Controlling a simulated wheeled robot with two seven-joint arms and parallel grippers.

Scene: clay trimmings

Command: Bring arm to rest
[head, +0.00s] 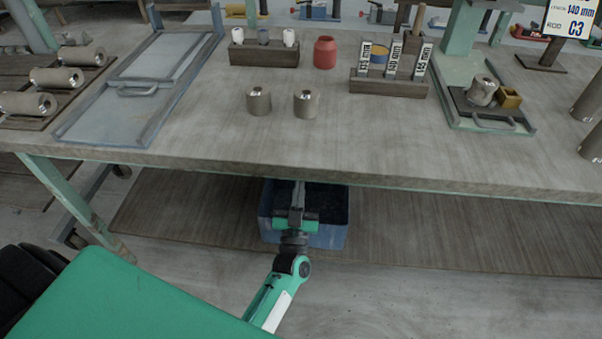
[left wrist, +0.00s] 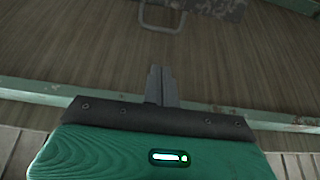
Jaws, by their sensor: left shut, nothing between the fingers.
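My left arm reaches from the bottom of the head view toward the table's front edge. My left gripper (head: 299,190) is low, in front of the edge, overlapping the blue bin (head: 333,237) on the shelf below. In the left wrist view the two grey fingers (left wrist: 161,84) are together, with nothing between them. They point over brown wood-grained boards. My right gripper is not in view.
The worktable (head: 200,135) carries two clay cylinders (head: 258,101) (head: 306,104), a red jar (head: 325,52), a labelled rack (head: 388,84) and a grey tray (head: 90,120) with a handle. A greenish table leg (head: 75,205) stands at left. The table's front strip is clear.

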